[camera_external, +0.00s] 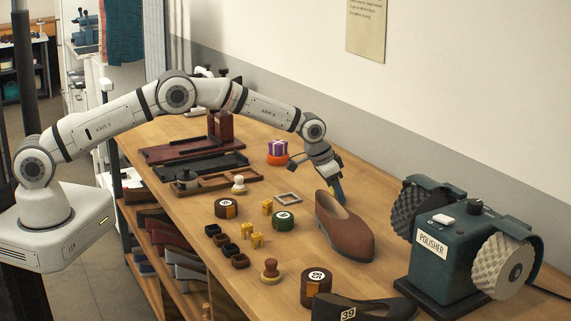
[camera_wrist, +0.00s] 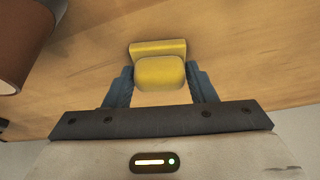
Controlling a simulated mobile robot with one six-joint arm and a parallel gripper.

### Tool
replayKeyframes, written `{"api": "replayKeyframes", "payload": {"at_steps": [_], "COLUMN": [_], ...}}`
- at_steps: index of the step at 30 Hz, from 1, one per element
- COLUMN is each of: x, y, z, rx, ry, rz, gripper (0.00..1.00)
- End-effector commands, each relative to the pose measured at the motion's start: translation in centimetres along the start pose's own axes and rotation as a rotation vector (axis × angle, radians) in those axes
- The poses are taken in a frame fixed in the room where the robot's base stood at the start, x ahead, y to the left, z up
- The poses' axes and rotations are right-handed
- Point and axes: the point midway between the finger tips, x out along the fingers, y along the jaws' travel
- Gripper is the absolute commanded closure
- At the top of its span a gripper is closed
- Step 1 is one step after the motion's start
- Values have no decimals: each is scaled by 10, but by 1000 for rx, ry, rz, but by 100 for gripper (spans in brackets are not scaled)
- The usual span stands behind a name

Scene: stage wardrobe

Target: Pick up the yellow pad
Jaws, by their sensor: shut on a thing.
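The yellow pad (camera_wrist: 160,72) is in the wrist view, a yellow block with a rounded front part and a flatter, wider part behind it. My gripper (camera_wrist: 161,80) has its blue fingers on the pad's left and right sides and is shut on it. In the external view my gripper (camera_external: 337,190) points down just behind the brown shoe (camera_external: 344,228). There the pad is hidden by the shoe and fingers. I cannot tell whether the pad touches the table.
The brown shoe stands close in front of my gripper. A green polisher (camera_external: 446,243) is at the right. Small yellow blocks (camera_external: 257,240), tins and a square frame (camera_external: 288,198) lie left on the wooden table (camera_external: 200,225). The wall is behind.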

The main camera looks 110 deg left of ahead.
Motion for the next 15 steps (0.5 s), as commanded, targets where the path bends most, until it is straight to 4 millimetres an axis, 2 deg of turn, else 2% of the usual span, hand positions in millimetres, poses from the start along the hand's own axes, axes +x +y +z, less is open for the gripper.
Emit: {"api": "replayKeyframes", "payload": {"at_steps": [1,6,15], "x": [0,0,-6], "y": [0,0,0], "z": [0,0,-3], "rx": [0,0,0], "ry": [0,0,2], "rz": [0,0,0], "gripper": [59,72,72]}}
